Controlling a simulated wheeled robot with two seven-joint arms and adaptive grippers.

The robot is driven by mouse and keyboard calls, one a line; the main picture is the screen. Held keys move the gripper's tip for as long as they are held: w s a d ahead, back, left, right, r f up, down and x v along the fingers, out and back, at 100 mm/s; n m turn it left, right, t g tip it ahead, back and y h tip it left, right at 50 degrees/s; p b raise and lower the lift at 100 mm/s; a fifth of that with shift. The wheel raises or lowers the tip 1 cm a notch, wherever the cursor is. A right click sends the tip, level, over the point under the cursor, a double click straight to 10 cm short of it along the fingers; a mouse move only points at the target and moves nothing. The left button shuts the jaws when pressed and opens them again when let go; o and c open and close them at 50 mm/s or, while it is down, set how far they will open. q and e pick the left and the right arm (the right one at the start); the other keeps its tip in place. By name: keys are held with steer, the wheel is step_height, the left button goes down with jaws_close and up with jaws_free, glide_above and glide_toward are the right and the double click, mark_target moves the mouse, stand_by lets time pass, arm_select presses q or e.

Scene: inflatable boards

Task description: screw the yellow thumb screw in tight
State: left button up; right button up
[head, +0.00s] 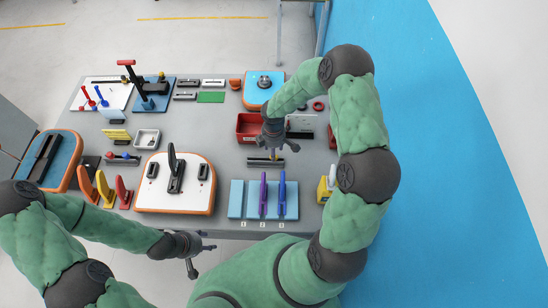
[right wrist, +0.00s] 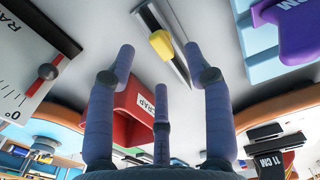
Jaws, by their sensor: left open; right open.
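In the right wrist view the yellow thumb screw (right wrist: 162,44) sits on a grey metal rail (right wrist: 172,62). The rail also shows in the head view (head: 260,163), on the grey table, just below my right gripper (head: 281,152). My right gripper is open and empty. In the right wrist view its fingers stand either side of the line to the yellow screw, apart from it. How deep the screw sits cannot be told. My left gripper (head: 206,254) is open and empty near the table's front edge, well away from the rail.
A red scrap bin (head: 248,127) stands just behind the rail. A pale blue board (head: 236,198) with upright purple and blue pieces lies in front. A white board (head: 185,195) with a dark lever is at left. A yellow item (head: 323,192) stands at right.

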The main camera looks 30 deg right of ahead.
step_height(320, 180, down, 4)
steer(key=shift+d+r, duration=0.1)
steer(key=shift+r, duration=0.1)
steer(key=c, duration=0.9)
steer(key=shift+r, duration=0.2)
